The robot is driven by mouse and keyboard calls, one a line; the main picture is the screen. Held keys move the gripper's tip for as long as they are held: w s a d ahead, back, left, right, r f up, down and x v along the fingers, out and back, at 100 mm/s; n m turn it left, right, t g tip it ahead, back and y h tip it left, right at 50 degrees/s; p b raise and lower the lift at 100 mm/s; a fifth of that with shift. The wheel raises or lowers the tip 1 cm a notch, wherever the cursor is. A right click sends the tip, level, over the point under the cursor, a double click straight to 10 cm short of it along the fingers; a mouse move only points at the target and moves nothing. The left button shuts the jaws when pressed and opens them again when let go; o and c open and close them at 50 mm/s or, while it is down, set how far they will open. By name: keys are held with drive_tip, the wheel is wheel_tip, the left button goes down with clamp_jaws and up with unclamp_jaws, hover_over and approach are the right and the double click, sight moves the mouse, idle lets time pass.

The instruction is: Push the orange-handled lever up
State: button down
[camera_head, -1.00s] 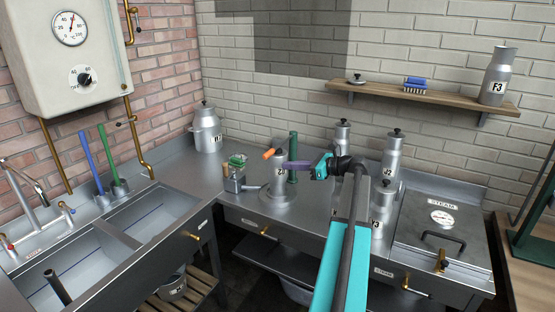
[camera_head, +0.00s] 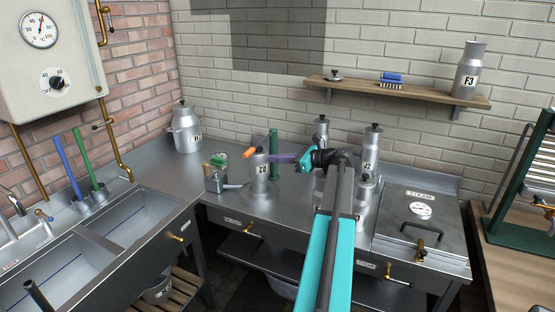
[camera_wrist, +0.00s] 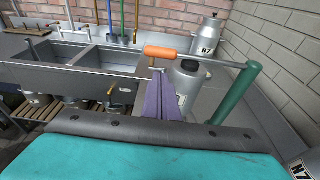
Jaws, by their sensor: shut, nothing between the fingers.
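The lever's orange handle (camera_head: 250,153) sits beside the top of the metal can marked Z0 (camera_head: 260,176). In the wrist view the orange handle (camera_wrist: 167,53) is at the end of a thin, nearly level rod (camera_wrist: 222,64) that runs right to the top of a green post (camera_wrist: 238,93). The post (camera_head: 274,155) stands behind the can in the head view. My gripper (camera_head: 272,158) is shut and empty, its purple fingers pointing left. In the wrist view my fingertips (camera_wrist: 159,73) are just below the handle; I cannot tell whether they touch it.
Other cans, including J2 (camera_head: 371,155), stand near my arm. A wall shelf (camera_head: 400,93) is above right. Sink basins (camera_head: 125,220) are at left.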

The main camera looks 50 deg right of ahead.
drive_tip(key=p+x, duration=0.2)
drive_tip(key=x, duration=0.5)
drive_tip(key=shift+w, duration=0.3)
drive_tip(key=shift+f, duration=0.15)
